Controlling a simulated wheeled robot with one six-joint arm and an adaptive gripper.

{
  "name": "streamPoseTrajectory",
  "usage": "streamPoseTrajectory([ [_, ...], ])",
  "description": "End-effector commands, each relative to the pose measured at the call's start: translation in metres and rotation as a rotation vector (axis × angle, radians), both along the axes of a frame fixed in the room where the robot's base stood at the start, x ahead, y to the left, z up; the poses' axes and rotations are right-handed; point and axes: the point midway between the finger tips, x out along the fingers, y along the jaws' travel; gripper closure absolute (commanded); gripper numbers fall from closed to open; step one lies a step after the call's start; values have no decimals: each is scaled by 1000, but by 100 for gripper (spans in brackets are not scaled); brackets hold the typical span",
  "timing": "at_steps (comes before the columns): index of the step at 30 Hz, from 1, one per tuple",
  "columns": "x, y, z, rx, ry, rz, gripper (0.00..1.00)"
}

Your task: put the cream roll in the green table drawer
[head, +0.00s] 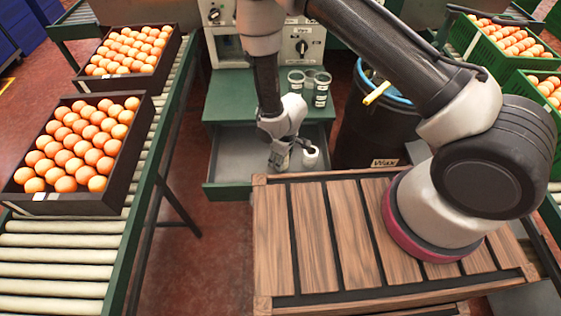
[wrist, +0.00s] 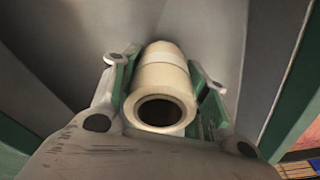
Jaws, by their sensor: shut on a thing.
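The cream roll (wrist: 162,78) is a pale cylinder with a dark hollow core, seen large in the wrist view between the green-padded fingers of my gripper (wrist: 165,85). My gripper is shut on it. In the head view my gripper (head: 293,150) is low inside the open green table drawer (head: 222,188), with the cream roll (head: 311,157) at its right. The drawer is pulled out from the green table (head: 222,100), and its grey floor shows around the roll. I cannot tell whether the roll touches that floor.
A black bin (head: 372,130) with a blue rim is right of the drawer. A slatted wooden deck (head: 308,235) lies in front.

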Motion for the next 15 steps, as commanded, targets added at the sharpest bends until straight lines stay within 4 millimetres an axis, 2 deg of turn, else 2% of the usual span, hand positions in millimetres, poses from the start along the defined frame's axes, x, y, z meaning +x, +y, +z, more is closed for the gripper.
streamPoseTrajectory([
  [1, 0, 0, -9, -2, 1, 0, 83],
  [4, 0, 0, -20, -1, 1, 0, 83],
  [15, 0, 0, -24, 0, 0, -1, 83],
])
